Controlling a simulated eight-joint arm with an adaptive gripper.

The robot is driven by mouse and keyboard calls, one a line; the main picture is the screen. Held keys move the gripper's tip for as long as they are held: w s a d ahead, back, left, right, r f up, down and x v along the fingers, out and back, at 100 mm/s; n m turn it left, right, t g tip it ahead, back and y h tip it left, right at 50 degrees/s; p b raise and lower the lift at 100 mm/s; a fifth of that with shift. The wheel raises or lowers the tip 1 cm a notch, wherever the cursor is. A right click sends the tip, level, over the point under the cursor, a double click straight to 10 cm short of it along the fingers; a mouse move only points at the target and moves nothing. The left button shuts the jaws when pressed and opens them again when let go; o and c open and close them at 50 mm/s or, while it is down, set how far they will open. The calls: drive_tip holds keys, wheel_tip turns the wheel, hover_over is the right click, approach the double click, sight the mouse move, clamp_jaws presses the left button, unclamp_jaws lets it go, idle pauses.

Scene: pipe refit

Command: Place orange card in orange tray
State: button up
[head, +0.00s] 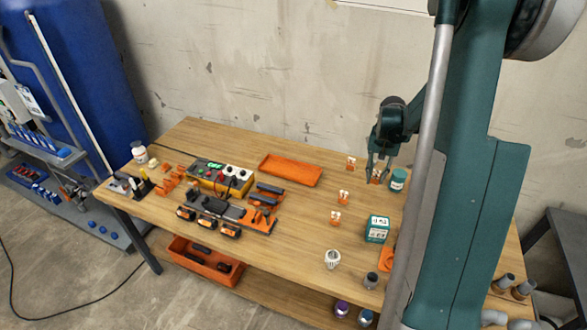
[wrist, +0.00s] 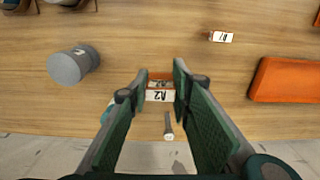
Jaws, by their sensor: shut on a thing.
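My gripper (head: 378,177) is at the back right of the wooden table. It is shut on a small orange card (head: 376,180) with a white label. In the wrist view the orange card (wrist: 160,87), marked A2, sits between the fingers of my gripper (wrist: 160,78). I cannot tell whether the card still touches the table. The orange tray (head: 290,170) lies flat at the back middle of the table, left of my gripper, and looks empty. It also shows at the right of the wrist view (wrist: 287,80).
A teal jar (head: 397,180) stands close to the right of my gripper. Other small orange cards (head: 351,163) (head: 343,197) (head: 335,217) stand nearby. A green box (head: 377,229) stands in front. A yellow device (head: 222,178) is left of the tray.

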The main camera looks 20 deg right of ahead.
drive_tip(key=w+a, duration=0.5)
drive_tip(key=w, duration=0.3)
drive_tip(key=w+a, duration=0.4)
drive_tip(key=w, duration=0.4)
hover_over(290, 172)
drive_tip(key=shift+w+d+r+p, duration=0.1)
drive_tip(key=shift+r+p, duration=0.1)
drive_tip(key=shift+p, duration=0.2)
drive_tip(key=shift+f, duration=3.1)
drive_tip(key=shift+f+b, duration=0.15)
drive_tip(key=shift+b, duration=0.15)
drive_tip(key=shift+f, duration=1.75)
drive_tip(key=shift+f, duration=0.15)
